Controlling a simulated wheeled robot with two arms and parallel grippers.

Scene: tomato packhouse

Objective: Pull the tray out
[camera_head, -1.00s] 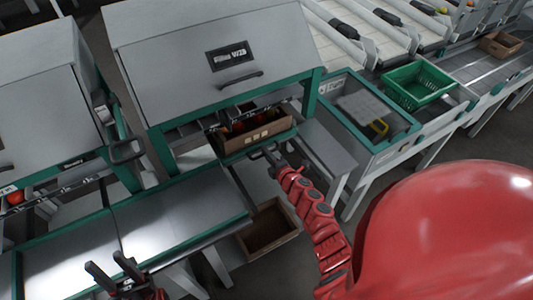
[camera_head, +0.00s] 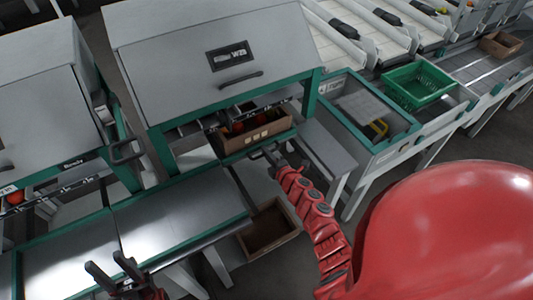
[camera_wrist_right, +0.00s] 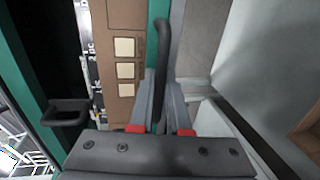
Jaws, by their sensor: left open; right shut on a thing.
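The tray (camera_wrist_right: 158,12) has a green front edge and a dark bar handle (camera_wrist_right: 163,60). It sits under the large grey hooded machine and carries a brown cardboard box (camera_head: 256,140) with red tomatoes inside. My right gripper (camera_head: 268,152) is at the tray's front. In the right wrist view its fingers (camera_wrist_right: 162,105) are shut around the handle, one on each side. Much of the tray is hidden by the box and the machine. My left gripper (camera_head: 112,268) is open and empty above the grey bench at the lower left.
A grey bench (camera_head: 180,218) with green trim stands to the left. An open cardboard box (camera_head: 268,232) lies on the floor below. A grey side table (camera_head: 326,150) stands close on the right. A green crate (camera_head: 418,85) is on the conveyor at right.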

